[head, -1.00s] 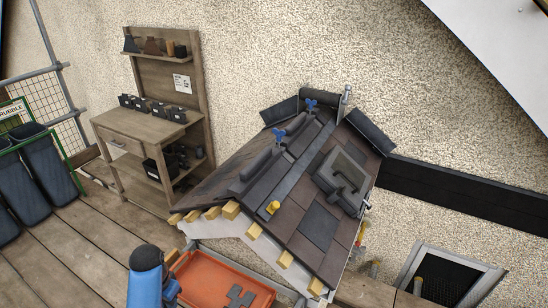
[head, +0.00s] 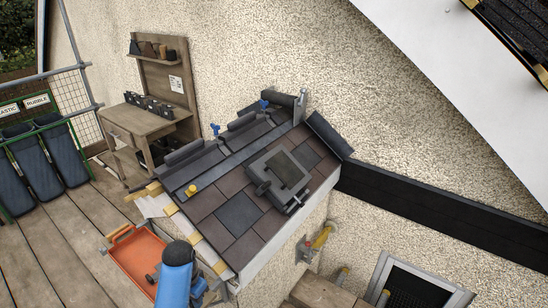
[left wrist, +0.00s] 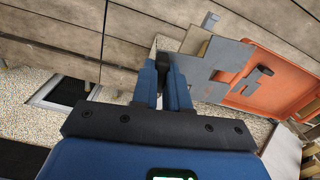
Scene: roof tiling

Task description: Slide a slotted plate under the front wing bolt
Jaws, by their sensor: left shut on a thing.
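My left gripper (left wrist: 162,82) is shut on a grey slotted plate (left wrist: 214,62), with a black piece at its near end by the fingertips. The plate seems to be above the orange tray (left wrist: 290,68); the exact gap cannot be told. In the head view my blue left arm stands in front of the tray (head: 123,236), and the left gripper (head: 200,291) is small and partly hidden. The front wing bolt (head: 215,129), blue, stands upright on the roof's ridge side; a second blue wing bolt (head: 264,104) is farther back. My right gripper is out of view.
A wooden workbench (head: 150,125) and bins (head: 35,170) stand at the left. A dark slotted shape (left wrist: 252,80) shows in the tray. Plank floor at left is clear.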

